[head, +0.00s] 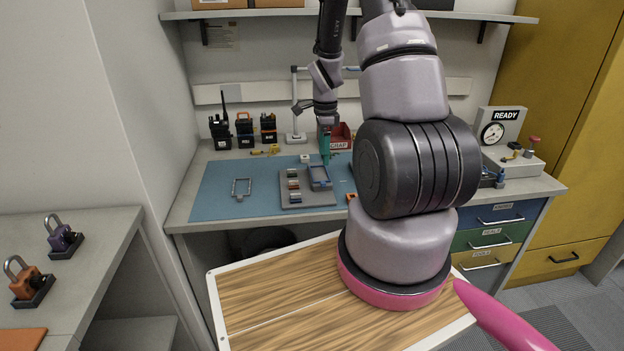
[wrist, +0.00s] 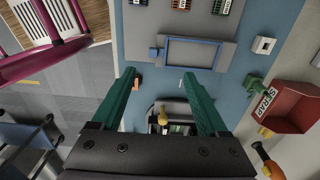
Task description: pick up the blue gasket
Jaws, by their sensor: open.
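The blue gasket (head: 321,187) is a thin rectangular frame. It lies at the right side of a grey tray (head: 295,205) on the blue mat. In the wrist view the gasket (wrist: 195,68) lies flat, beyond the fingertips and toward the right finger. My gripper (head: 326,150) points down over the back of the mat, behind the gasket in the head view. Its two green fingers (wrist: 158,76) are apart with nothing held between them. No finger touches the gasket in the wrist view.
Several small coloured parts (head: 293,185) lie on the tray left of the gasket. A pale frame (head: 242,188) lies on the mat (head: 215,200) further left. A red bin (head: 341,137) and several radios (head: 244,130) stand at the back. The mat's left part is mostly free.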

